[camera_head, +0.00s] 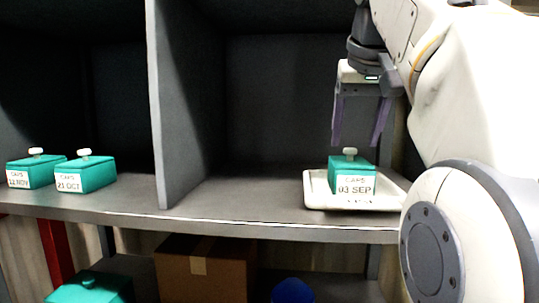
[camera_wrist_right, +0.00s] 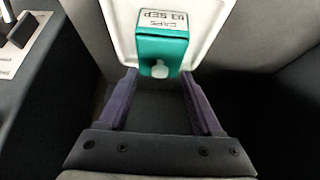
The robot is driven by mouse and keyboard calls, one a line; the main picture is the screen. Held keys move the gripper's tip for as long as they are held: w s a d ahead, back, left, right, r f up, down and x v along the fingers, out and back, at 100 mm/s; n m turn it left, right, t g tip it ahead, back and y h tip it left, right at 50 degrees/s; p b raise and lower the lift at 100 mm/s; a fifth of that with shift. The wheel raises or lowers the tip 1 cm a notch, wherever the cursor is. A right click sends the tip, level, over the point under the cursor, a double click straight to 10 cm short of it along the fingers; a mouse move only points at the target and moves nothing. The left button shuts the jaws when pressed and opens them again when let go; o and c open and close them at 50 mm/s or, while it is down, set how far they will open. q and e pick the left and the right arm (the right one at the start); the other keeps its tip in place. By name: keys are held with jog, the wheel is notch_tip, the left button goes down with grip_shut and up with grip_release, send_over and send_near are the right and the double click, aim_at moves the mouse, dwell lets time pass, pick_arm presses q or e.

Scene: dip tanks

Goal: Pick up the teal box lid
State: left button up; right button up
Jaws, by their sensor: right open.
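A teal box (camera_head: 354,182) with a white label reading "CAPS 03 SEP" stands upright on a white tray (camera_head: 314,195) on the right part of the shelf. Its teal lid (camera_head: 336,161) has a white knob (camera_head: 350,152) on top. In the right wrist view the lid (camera_wrist_right: 163,48) and knob (camera_wrist_right: 160,70) lie just beyond the fingertips, roughly centred between them. My right gripper (camera_head: 357,142) points down above the lid, open and empty, with purple fingers apart. It also shows in the right wrist view (camera_wrist_right: 157,76). My left gripper is not in view.
Two similar teal boxes, "12 NOV" (camera_head: 40,174) and "21 OCT" (camera_head: 96,176), stand left of an upright divider (camera_head: 180,110). Below are a cardboard box (camera_head: 225,268), a blue object (camera_head: 293,291) and another teal object (camera_head: 85,290). The shelf between divider and tray is clear.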

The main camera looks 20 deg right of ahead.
aim_at(351, 149)
jog(key=shift+w+r+x, duration=0.1)
jog(key=shift+w+x, duration=0.05)
jog(key=shift+x, duration=0.75)
jog(key=shift+w+r+x, duration=0.1)
jog(key=shift+x, duration=0.8)
jog(key=shift+d, duration=0.15)
grip_shut()
jog(key=shift+r, duration=0.1)
